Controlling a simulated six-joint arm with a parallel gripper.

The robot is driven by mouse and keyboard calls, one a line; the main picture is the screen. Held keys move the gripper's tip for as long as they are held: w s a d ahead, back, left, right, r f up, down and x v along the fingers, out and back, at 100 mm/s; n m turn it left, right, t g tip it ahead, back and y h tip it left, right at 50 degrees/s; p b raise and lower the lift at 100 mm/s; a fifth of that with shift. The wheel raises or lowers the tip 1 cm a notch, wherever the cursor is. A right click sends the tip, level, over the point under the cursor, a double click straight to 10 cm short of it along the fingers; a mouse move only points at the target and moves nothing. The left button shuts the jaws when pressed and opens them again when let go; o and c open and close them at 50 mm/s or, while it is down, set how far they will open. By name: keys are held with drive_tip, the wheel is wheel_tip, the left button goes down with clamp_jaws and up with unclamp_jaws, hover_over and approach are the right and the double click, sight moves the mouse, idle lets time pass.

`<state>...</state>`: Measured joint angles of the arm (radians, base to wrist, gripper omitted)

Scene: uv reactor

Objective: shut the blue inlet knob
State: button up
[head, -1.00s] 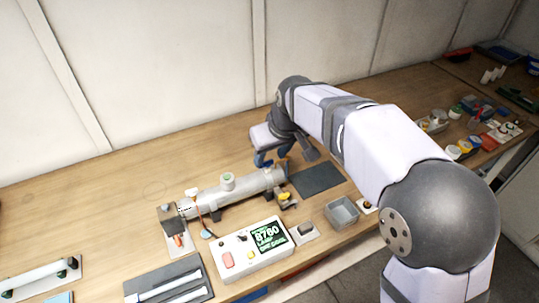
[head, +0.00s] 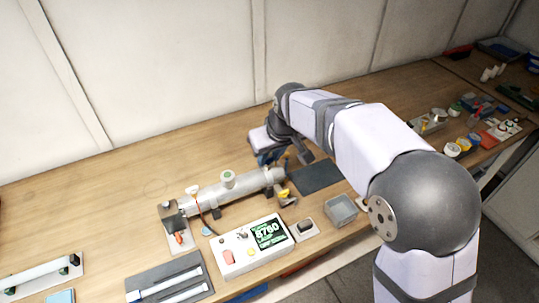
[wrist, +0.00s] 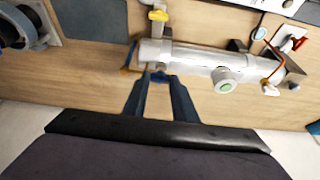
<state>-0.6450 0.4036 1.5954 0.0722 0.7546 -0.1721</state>
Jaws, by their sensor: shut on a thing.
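The reactor is a grey metal cylinder (head: 245,186) lying on the bench, and it also shows in the wrist view (wrist: 195,58). The blue inlet knob (wrist: 160,75) is small and mostly hidden between my fingertips, at the left end of the cylinder in the wrist view. My gripper (wrist: 160,80) is shut on it. In the head view my gripper (head: 279,158) is at the cylinder's right end, and the knob is hidden there. A yellow knob (head: 284,194) sits on the near side of that end; it also shows in the wrist view (wrist: 158,15).
A white control box (head: 245,253) with a lit green display stands in front of the cylinder. A tray with white tubes (head: 150,284) is at front left. Bare wood lies behind the cylinder.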

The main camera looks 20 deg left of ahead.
drive_tip(key=shift+r, duration=0.1)
drive_tip(key=m, duration=0.2)
drive_tip(key=m+t+h, duration=0.1)
drive_tip(key=m, duration=0.1)
drive_tip(key=shift+s+a, duration=0.1)
drive_tip(key=shift+a, duration=0.15)
drive_tip(key=m, duration=0.1)
drive_tip(key=m+h, duration=0.1)
drive_tip(key=m, duration=0.1)
drive_tip(key=m+h, duration=0.1)
drive_tip(key=m, duration=0.1)
drive_tip(key=shift+a, duration=0.3)
drive_tip(key=m+h, duration=0.1)
drive_tip(key=m, duration=0.1)
drive_tip(key=m+h+p, duration=0.1)
drive_tip(key=m, duration=0.2)
drive_tip(key=shift+a+r, duration=0.1)
drive_tip(key=shift+a, duration=0.1)
drive_tip(key=shift+w+a+m+g+h+p, duration=0.1)
drive_tip(key=shift+m+g+h+p, duration=0.15)
drive_tip(key=shift+m+p, duration=0.6)
drive_tip(key=shift+w+m+g+h+p, duration=0.15)
drive_tip(key=shift+m+h+p, duration=0.2)
drive_tip(key=shift+m+p, duration=0.5)
drive_tip(key=shift+m, duration=0.3)
drive_tip(key=o, duration=1)
drive_tip(key=shift+s, duration=0.1)
drive_tip(key=shift+o, duration=0.2)
